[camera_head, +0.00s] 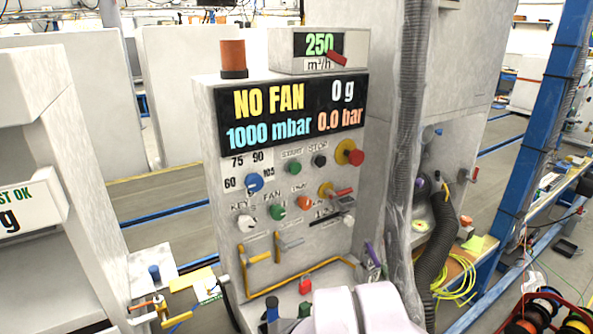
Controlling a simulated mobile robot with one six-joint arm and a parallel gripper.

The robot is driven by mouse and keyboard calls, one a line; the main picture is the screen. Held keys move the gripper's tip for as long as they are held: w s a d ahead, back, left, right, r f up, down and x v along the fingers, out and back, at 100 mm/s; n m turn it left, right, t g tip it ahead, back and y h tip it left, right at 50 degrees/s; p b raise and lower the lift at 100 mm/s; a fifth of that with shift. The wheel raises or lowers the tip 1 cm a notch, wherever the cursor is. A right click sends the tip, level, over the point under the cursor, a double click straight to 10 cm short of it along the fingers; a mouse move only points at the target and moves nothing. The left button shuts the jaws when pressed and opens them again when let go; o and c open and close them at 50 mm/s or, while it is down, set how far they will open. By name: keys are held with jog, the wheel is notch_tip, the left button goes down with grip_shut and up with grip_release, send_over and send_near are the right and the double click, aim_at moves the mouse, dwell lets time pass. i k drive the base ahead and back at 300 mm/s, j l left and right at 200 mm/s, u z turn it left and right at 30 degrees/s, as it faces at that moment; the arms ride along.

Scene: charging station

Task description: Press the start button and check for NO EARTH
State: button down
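The charging station panel (219,130) stands upright in the middle of the head view. Its dark display (290,113) reads "NO FAN", "0 g", "1000 mbar" and "0.0 bar"; the words NO EARTH do not show on it. Below it, a green start button (293,168) sits under the label START. A black stop button (319,160) is just right of it under STOP. Pale rounded links of my own arm (365,308) show at the bottom, below the panel. My gripper's fingers are not visible, and nothing touches the start button.
A red emergency knob (354,156) is right of the buttons. A blue knob (254,182) and green fan knob (277,212) sit lower left. A grey hose (442,250) and cables are at right. A white machine (60,150) stands left.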

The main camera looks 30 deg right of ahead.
aim_at(295, 168)
jog(key=i+l+z, duration=0.15)
jog(key=z, duration=0.2)
jog(key=i+l+z, duration=0.15)
jog(key=z, duration=0.2)
jog(key=i+l+z, duration=0.15)
jog(key=z, duration=0.2)
jog(key=i, duration=0.05)
